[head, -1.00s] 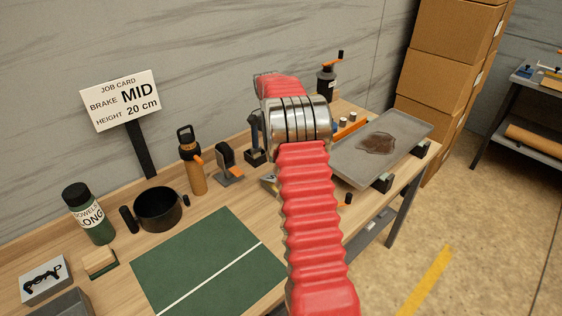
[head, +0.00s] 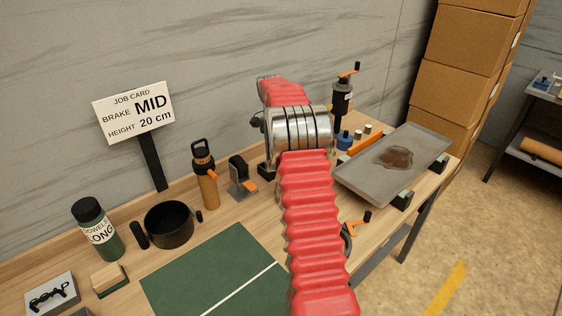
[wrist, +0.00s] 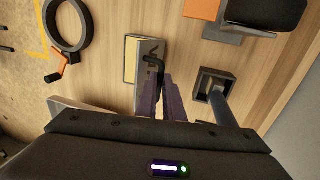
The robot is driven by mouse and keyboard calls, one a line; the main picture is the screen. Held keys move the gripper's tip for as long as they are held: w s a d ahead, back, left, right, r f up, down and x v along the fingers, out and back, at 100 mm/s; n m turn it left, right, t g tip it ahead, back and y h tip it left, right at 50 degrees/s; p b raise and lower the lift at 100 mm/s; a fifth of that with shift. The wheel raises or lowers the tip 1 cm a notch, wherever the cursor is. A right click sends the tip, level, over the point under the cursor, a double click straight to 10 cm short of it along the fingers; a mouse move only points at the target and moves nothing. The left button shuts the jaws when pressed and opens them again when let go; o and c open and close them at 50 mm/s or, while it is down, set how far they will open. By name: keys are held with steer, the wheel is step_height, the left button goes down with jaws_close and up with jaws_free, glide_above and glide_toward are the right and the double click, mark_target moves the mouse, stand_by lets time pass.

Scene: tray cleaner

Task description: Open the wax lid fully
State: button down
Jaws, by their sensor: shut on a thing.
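In the wrist view, a small grey box (wrist: 132,92) lies on the bench with a pale yellow strip showing along its left side. A grey lid (wrist: 150,47) covers its right part and bears a dark arrow-like mark. A black hooked handle (wrist: 152,66) stands over the lid. My gripper (wrist: 166,82) reaches over the box from below in the picture, its fingers close together on the handle; the exact contact is partly hidden. In the head view my arm hides the gripper and the box.
A square dark socket with a grey post (wrist: 216,90) stands close to the right of my fingers. A black ring with an orange lever (wrist: 68,30) lies to the left. In the head view, a grey tray with a brown stain (head: 395,160) sits at the right.

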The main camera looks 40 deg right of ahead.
steer(key=shift+f, duration=0.4)
steer(key=c, duration=2.2)
jaws_free()
steer(key=shift+d, duration=0.1)
steer(key=o, duration=0.3)
steer(key=shift+r, duration=0.2)
steer(key=shift+w+r, duration=0.1)
steer(key=shift+r, duration=0.05)
steer(key=v, duration=1.3)
steer(key=shift+r, duration=0.2)
steer(key=shift+w, duration=0.1)
steer(key=shift+c, duration=0.2)
